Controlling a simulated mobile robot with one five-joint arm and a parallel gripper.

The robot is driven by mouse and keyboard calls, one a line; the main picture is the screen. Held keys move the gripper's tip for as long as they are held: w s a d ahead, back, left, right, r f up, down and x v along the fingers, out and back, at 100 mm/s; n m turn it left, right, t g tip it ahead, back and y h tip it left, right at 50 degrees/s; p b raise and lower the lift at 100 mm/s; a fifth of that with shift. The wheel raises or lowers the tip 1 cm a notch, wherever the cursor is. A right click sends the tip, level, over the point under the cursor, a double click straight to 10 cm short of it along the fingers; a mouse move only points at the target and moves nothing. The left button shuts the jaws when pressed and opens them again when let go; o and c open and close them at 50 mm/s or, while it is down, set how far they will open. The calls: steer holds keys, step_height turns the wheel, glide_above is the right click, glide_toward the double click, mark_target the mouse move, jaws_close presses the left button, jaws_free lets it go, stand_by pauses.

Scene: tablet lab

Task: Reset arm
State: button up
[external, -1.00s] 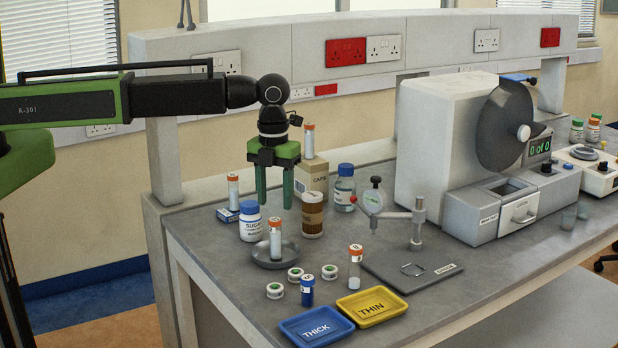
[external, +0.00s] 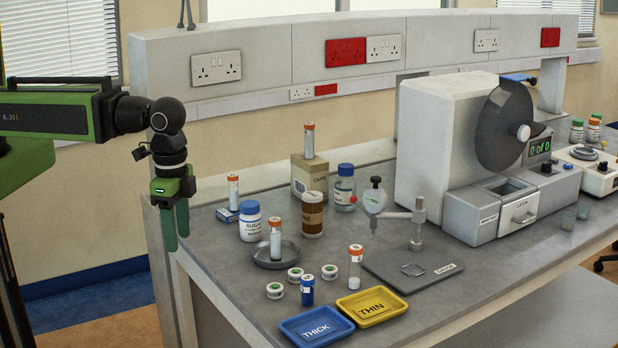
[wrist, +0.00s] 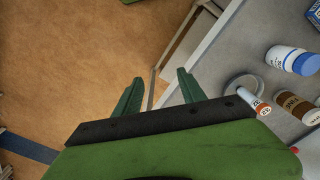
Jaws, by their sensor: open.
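My gripper (external: 176,236) has green fingers that point down. It hangs at the left end of the bench, by the bench's left edge, and holds nothing. In the wrist view my gripper (wrist: 158,92) shows its two fingers spread apart, with brown floor and the bench edge beyond them. My arm is drawn back toward the left of the external view. No bench object lies between the fingers.
The grey bench (external: 225,285) holds a sugar bottle (external: 250,222), a brown jar (external: 312,214), a dish with an orange-capped vial (external: 275,240), a blue tray (external: 317,326) and a yellow tray (external: 371,306). A white machine (external: 440,140) stands farther right. The brown floor (wrist: 70,70) is clear.

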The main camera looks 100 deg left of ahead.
step_height(320, 180, down, 8)
steer(key=b, duration=0.8)
